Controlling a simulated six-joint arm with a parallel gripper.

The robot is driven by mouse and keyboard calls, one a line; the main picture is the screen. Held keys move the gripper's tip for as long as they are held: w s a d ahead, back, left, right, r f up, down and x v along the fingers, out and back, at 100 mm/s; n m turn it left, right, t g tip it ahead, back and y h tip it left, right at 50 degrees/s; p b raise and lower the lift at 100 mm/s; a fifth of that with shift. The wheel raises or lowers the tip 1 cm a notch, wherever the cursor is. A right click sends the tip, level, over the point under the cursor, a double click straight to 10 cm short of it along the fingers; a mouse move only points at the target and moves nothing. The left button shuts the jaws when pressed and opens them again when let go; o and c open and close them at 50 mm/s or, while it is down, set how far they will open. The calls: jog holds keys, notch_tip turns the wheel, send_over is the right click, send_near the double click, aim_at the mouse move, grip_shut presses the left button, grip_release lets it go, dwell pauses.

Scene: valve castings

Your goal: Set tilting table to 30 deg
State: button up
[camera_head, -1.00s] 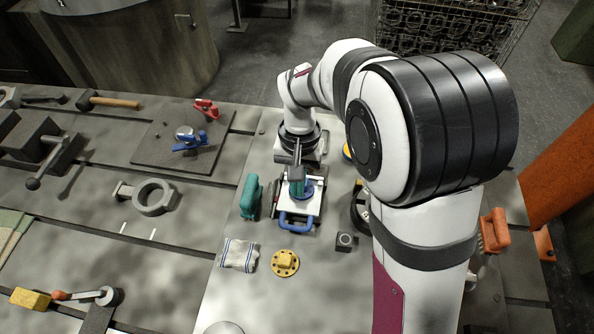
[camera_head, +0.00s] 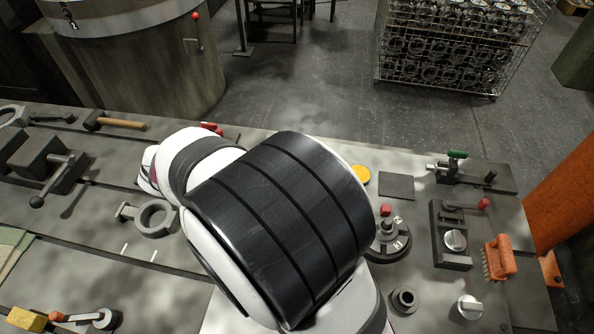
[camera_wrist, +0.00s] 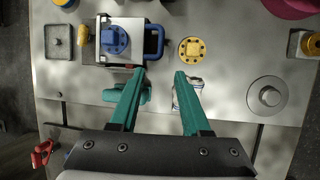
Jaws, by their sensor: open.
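In the wrist view, what looks like the tilting table is a pale plate (camera_wrist: 103,56) with a blue flanged part (camera_wrist: 117,40) on top. A blue U-shaped handle (camera_wrist: 156,42) is on its right side and an orange-yellow knob (camera_wrist: 84,36) on its left. I cannot read its angle. My gripper (camera_wrist: 160,74) has two teal fingers, apart, with nothing between them. In the head view my arm hides both the table and my gripper.
A yellow flange (camera_wrist: 190,50) lies right of the handle. A cloth (camera_wrist: 188,92) and a teal object (camera_wrist: 112,96) show partly behind my fingers. A steel disc (camera_wrist: 267,97) is further right. In the head view, a dial-like fixture (camera_head: 390,243) and an orange brush (camera_head: 499,258) stand right of my arm.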

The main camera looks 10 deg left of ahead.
jog(key=x, duration=1.2)
jog(key=shift+d+f, duration=0.1)
jog(key=shift+f, duration=0.2)
grip_shut()
dwell(0.6)
